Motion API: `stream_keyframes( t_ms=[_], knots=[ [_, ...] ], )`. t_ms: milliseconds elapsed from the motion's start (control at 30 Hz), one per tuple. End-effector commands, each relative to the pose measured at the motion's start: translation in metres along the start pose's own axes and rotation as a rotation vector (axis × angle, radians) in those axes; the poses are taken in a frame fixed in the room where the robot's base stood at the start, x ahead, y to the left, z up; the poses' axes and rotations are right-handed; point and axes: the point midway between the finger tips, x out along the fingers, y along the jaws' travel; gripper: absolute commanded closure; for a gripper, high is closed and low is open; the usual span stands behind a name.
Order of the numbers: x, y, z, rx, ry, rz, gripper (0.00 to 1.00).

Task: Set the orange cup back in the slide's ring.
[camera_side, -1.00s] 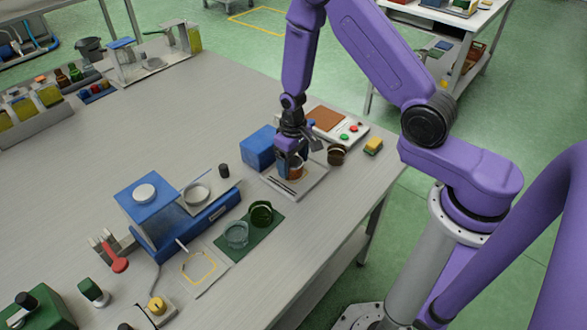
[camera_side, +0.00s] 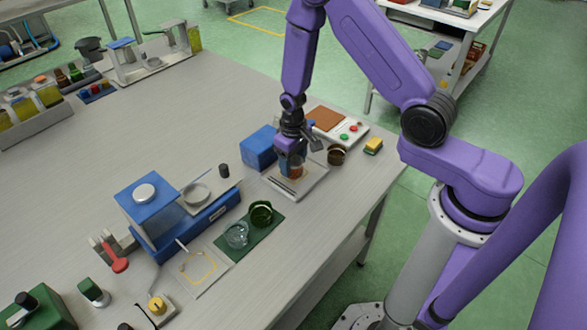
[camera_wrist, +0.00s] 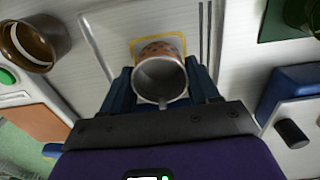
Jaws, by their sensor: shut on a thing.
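The orange cup (camera_side: 296,171) is between the fingers of my gripper (camera_side: 290,167), which is shut on it. In the wrist view the cup (camera_wrist: 161,72) shows a grey open mouth, orange speckled side and small handle between the fingers (camera_wrist: 161,90). It is over a pale plate (camera_side: 315,182) with a yellow square outline (camera_wrist: 180,40). I cannot tell whether its base touches the plate. A round pale ring (camera_side: 196,194) lies on a slide beside a blue device (camera_side: 153,222), left of my gripper. Whether this is the task's ring is unclear.
A blue box (camera_side: 257,150) stands close left of my gripper and a dark brown cup (camera_side: 337,154) close right. A clear glass (camera_side: 236,235) and green cup (camera_side: 261,213) stand on a green mat. A black cylinder (camera_side: 224,171) stands near the ring. The table's middle is clear.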

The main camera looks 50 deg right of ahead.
Motion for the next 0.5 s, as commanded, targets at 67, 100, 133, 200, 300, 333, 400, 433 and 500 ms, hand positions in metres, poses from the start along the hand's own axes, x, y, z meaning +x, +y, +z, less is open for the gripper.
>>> stream_keyframes(
  t_ms=[67,100,133,200,300,333,400,433,500],
  knots=[
    [0.0,0.0,0.001,0.0,0.0,0.0,0.59],
    [0.0,0.0,0.002,0.0,-0.001,0.0,0.59],
    [0.0,0.0,0.003,0.0,-0.001,0.0,0.59],
    [0.0,0.0,0.006,0.0,0.0,0.0,0.59],
    [0.0,0.0,0.011,0.0,-0.001,0.0,0.59],
    [0.0,0.0,0.013,0.0,-0.001,0.0,0.59],
    [0.0,0.0,0.017,0.0,0.0,0.0,0.59],
    [0.0,0.0,0.018,0.0,0.0,0.0,0.59],
    [0.0,0.0,0.022,0.0,-0.001,0.0,0.59]
  ],
)
